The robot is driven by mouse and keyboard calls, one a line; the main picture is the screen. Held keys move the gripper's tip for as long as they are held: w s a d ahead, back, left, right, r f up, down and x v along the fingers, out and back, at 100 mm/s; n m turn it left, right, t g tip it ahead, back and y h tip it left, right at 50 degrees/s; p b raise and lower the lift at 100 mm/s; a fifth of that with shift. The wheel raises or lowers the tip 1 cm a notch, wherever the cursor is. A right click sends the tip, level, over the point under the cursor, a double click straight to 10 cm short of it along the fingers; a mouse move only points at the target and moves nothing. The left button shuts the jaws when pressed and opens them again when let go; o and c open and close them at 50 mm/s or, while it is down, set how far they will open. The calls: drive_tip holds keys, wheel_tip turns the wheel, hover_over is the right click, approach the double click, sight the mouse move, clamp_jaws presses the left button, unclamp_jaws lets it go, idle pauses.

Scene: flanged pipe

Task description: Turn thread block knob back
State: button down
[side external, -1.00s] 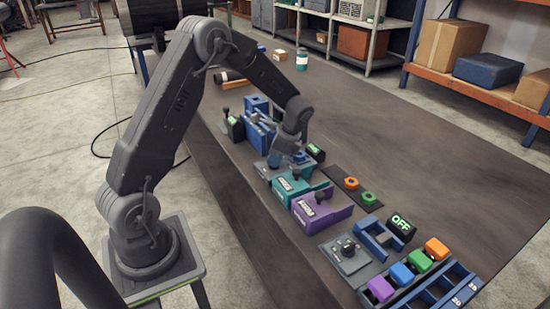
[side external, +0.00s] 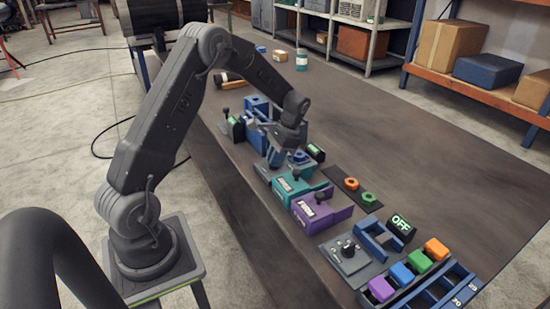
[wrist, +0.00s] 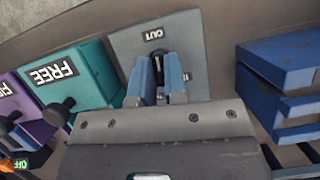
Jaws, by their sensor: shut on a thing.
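A grey plate labelled OUT (wrist: 196,42) lies ahead of my gripper in the wrist view. A small dark knob (wrist: 158,66) stands on it. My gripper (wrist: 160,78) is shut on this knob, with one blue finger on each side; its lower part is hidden. In the side view, my gripper (side external: 276,156) points down at the grey plate (side external: 263,172), between the blue block and the teal block. The knob is hidden by the fingers there.
A teal block labelled FREE (wrist: 78,72) with a black knob is close on the left in the wrist view, with a purple block (side external: 320,207) beyond it. A blue fixture (wrist: 280,75) stands to the right.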

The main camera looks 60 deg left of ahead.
drive_tip(key=shift+s+f+n, duration=0.1)
drive_tip(key=shift+f+n, duration=0.1)
drive_tip(key=shift+n, duration=0.4)
drive_tip(key=c, duration=1.2)
unclamp_jaws()
drive_tip(key=shift+o, duration=0.2)
drive_tip(key=shift+r, duration=0.15)
drive_tip(key=v, duration=1.3)
drive_tip(key=shift+w+a+r, duration=0.2)
drive_tip(key=shift+w+r, duration=0.05)
drive_tip(key=shift+r, duration=0.05)
